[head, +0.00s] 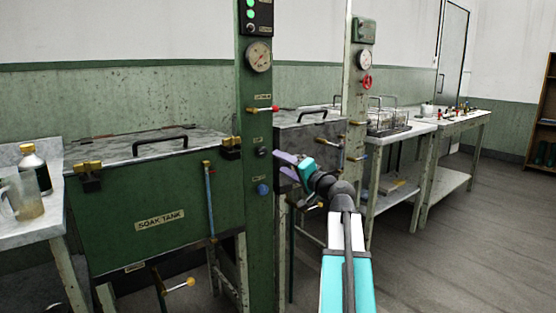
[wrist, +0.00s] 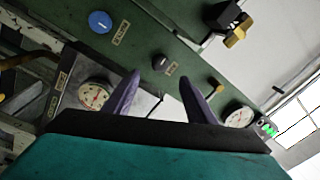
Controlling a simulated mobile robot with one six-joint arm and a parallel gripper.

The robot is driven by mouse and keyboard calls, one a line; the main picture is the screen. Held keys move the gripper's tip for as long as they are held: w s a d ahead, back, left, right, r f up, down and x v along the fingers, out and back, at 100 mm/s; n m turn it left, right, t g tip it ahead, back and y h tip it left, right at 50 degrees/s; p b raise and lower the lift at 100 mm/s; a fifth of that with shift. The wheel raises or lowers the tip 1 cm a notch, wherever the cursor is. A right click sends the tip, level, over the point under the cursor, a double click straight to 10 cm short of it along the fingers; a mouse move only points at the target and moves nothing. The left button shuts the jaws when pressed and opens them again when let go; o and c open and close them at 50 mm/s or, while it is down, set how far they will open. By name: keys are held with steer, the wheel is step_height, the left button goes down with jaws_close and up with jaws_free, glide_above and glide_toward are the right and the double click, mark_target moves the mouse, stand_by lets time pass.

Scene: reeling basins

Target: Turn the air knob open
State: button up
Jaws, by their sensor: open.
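The green column (head: 258,215) carries a small black knob (head: 262,152) and a round blue knob (head: 263,189) below it. Small labels sit by the knobs, but I cannot read them, so I cannot tell which is the air knob. My gripper (head: 281,164) is open and empty, with its purple fingers pointing at the column. In the wrist view my gripper (wrist: 159,76) has the black knob (wrist: 160,62) just beyond and between its fingertips, apparently not touched. The blue knob (wrist: 100,21) lies up and left of the fingers.
A second post (head: 356,110) with a red valve and levers stands right of the column. Floor at right is clear.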

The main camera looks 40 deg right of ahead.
steer(key=shift+s+f+p, duration=0.15)
steer(key=shift+s+p, duration=0.15)
steer(key=shift+s, duration=1.45)
steer(key=w+a+f+n+g+y+p, duration=0.1)
steer(key=w+a+f+g+p, duration=0.2)
steer(key=a+f, duration=0.5)
steer(key=w+a+f+n+g+y+p, duration=0.1)
steer(key=a+f+g+y+p, duration=0.15)
steer(key=a+f+p, duration=0.55)
steer(key=w+a+f+n+g+y, duration=0.1)
steer(key=w+a+f+n+g, duration=0.3)
steer(key=f, duration=0.7)
steer(key=s+a+f+m+g+p, duration=0.1)
steer(key=s+a+f+g+p, duration=0.25)
steer(key=s+a+f, duration=0.45)
steer(key=s+a+f+n+g+p, duration=0.5)
steer(key=s+a+f+p, duration=0.55)
steer(key=s, duration=0.55)
steer(key=s+a+f+n+g+h+p, duration=0.1)
steer(key=s+a+g+h+p, duration=0.1)
steer(key=s, duration=0.8)
steer(key=s+a+f+n+g+h+p, duration=0.1)
steer(key=s+a+f+g+h+p, duration=0.1)
steer(key=s, duration=0.7)
steer(key=shift+s+g+p, duration=0.4)
steer(key=shift+g+p, duration=0.05)
steer(key=shift+g, duration=0.65)
